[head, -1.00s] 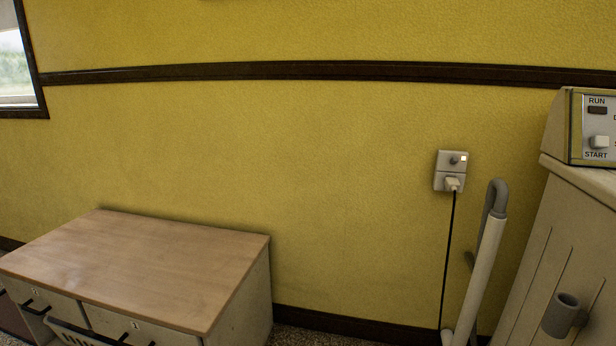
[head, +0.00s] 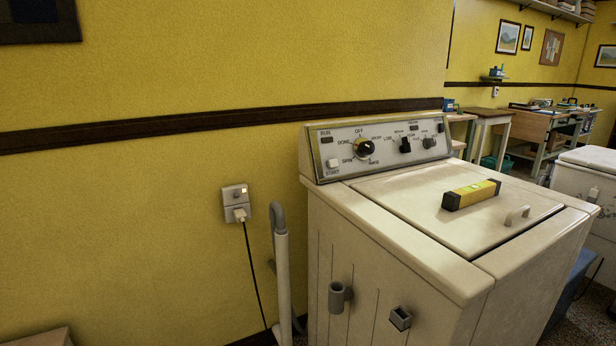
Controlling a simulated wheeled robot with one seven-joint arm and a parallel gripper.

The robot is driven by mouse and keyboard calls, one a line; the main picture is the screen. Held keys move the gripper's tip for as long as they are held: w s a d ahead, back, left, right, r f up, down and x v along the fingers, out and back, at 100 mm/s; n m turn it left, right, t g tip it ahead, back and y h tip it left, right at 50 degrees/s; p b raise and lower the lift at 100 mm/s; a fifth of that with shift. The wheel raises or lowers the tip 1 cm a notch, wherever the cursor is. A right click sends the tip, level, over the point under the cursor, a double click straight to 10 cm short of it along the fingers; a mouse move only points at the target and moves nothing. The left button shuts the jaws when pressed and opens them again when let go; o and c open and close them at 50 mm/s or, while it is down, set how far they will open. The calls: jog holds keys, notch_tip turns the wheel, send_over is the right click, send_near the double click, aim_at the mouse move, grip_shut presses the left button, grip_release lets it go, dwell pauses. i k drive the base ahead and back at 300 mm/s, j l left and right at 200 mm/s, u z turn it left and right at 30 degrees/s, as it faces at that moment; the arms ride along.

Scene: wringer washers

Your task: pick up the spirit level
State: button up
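The spirit level (head: 471,195) is a short yellow bar with dark ends. It lies flat on the closed lid of the washer (head: 400,215), a little right of the picture's middle in the head view. It lies behind and to the left of the lid's small pale handle (head: 517,215), apart from it. Nothing covers it. My gripper is not in view.
The washer's control panel (head: 380,145) rises behind the lid. A grey pipe (head: 281,270) and a socket with a plug (head: 236,203) are to its left. Workbenches (head: 540,125) stand at the back right. Another white machine (head: 590,180) stands at the right edge.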

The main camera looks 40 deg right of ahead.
aim_at(456, 199)
jog(key=z, duration=1.4)
